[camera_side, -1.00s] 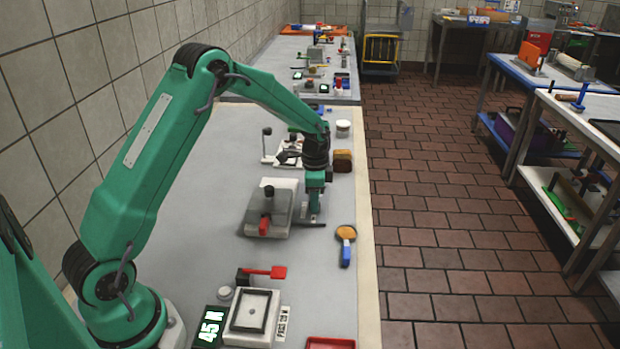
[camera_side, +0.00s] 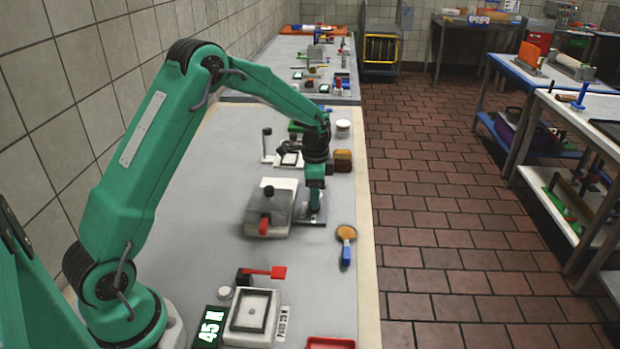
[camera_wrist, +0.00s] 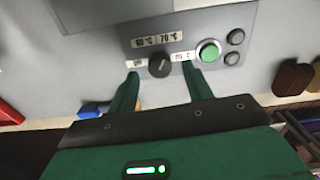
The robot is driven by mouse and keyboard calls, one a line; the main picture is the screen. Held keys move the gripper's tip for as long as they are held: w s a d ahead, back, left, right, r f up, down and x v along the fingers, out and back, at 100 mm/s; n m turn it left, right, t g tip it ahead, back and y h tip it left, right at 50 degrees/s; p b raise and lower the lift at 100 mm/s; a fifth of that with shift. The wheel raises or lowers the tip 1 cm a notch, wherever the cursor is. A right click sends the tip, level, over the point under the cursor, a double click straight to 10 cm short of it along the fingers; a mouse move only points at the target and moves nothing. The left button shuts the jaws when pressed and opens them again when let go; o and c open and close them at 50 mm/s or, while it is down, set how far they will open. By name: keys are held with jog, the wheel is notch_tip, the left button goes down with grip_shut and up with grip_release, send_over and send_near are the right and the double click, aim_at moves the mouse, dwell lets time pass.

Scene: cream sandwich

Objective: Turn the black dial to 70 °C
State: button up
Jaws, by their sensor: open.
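In the wrist view the black dial (camera_wrist: 159,66) sits on a grey panel (camera_wrist: 100,50). White labels reading about 60 °C and 70 °C (camera_wrist: 167,37) are above it, with smaller labels at its left and right. The dial's pointer direction is too small to tell. My gripper (camera_wrist: 161,73) is open, its green fingertips on either side of the dial with gaps; contact is not visible. In the side view my gripper (camera_side: 314,212) points down at the right side of a pale machine with a red handle (camera_side: 265,222); the dial is hidden there.
A green button (camera_wrist: 208,51) and two dark buttons (camera_wrist: 234,47) are close right of the dial. The table's right edge is close.

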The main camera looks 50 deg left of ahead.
notch_tip(320, 180, up, 6)
jog(key=shift+f, duration=0.1)
dwell(0.5)
jog(key=shift+s+d+r, duration=0.15)
jog(key=shift+s+r, duration=0.1)
jog(key=shift+r, duration=0.2)
jog(key=s+d+r+n+t, duration=0.2)
jog(key=s+d+r+n, duration=0.15)
jog(key=s+r, duration=0.45)
jog(key=s+d+r+n+t, duration=0.2)
jog(key=s+d+r, duration=0.2)
jog(key=s+r, duration=0.5)
jog(key=s+d+f+n+t, duration=0.1)
jog(key=s+f+n, duration=0.1)
jog(key=s, duration=0.9)
jog(key=shift+d+f+n+t, duration=0.25)
jog(key=shift+f+n+t, duration=0.1)
jog(key=shift+f, duration=0.35)
